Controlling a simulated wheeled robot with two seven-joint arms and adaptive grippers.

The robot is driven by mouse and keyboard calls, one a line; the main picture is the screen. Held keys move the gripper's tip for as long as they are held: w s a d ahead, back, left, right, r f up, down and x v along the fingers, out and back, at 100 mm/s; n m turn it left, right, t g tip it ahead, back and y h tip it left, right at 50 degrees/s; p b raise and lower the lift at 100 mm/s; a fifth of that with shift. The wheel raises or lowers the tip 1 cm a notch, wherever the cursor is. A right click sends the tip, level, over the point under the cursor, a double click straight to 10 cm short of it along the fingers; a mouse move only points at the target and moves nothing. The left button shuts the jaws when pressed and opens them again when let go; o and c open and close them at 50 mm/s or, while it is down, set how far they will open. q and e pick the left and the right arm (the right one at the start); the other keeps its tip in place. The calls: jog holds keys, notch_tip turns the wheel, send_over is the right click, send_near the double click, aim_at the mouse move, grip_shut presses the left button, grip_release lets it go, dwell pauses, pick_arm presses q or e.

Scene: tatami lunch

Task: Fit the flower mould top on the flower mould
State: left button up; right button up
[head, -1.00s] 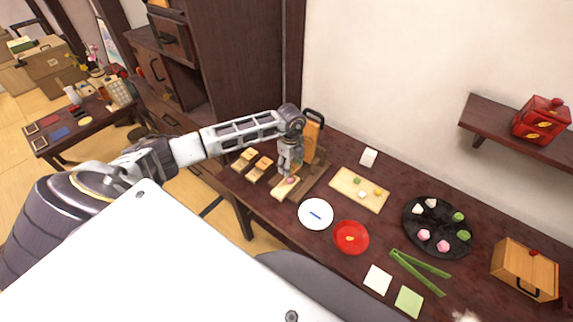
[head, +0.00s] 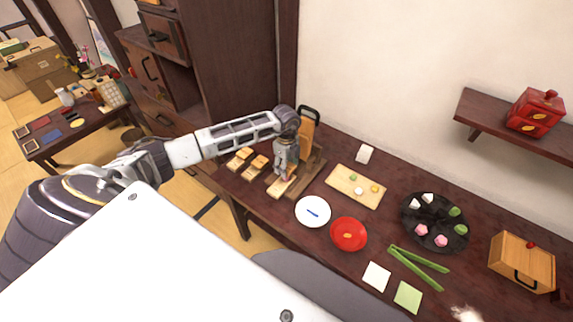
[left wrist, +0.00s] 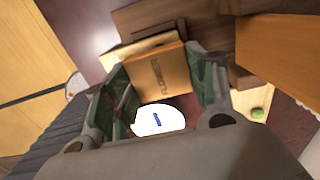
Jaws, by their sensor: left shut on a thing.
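My left gripper (head: 285,176) points down over the pale flower mould (head: 276,188), which lies on the dark table. It also shows in the left wrist view (left wrist: 165,90), with green-padded fingers on both sides of a wooden block marked "FLOWER", the flower mould top (left wrist: 155,72). The gripper is shut on this block. In the head view the gripper hides most of the top. The block is at or just above the mould; I cannot tell whether it is seated. My right gripper is not in view.
Two other wooden moulds (head: 256,167) lie left of the gripper. A wooden stand (head: 307,130) rises close behind it. A white plate (head: 313,211), red dish (head: 348,234), wooden board (head: 345,196), black plate (head: 432,240) and green tongs (head: 420,266) lie to the right.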

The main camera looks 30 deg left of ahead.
pick_arm(q)
jog(key=shift+f+b, duration=0.4)
jog(key=shift+f, duration=0.4)
jog(key=shift+f+b, duration=0.35)
jog(key=shift+f, duration=0.5)
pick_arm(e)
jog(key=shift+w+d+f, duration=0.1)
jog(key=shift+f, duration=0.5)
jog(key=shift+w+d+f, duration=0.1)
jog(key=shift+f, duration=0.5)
pick_arm(q)
jog(key=shift+f+b, duration=0.2)
jog(key=shift+b, duration=0.15)
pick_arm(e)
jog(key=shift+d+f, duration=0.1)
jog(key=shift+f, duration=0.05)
pick_arm(q)
jog(key=shift+f, duration=0.25)
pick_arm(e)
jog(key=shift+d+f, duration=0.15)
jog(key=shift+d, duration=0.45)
pick_arm(q)
jog(key=shift+f+b, duration=0.25)
jog(key=shift+b, duration=0.1)
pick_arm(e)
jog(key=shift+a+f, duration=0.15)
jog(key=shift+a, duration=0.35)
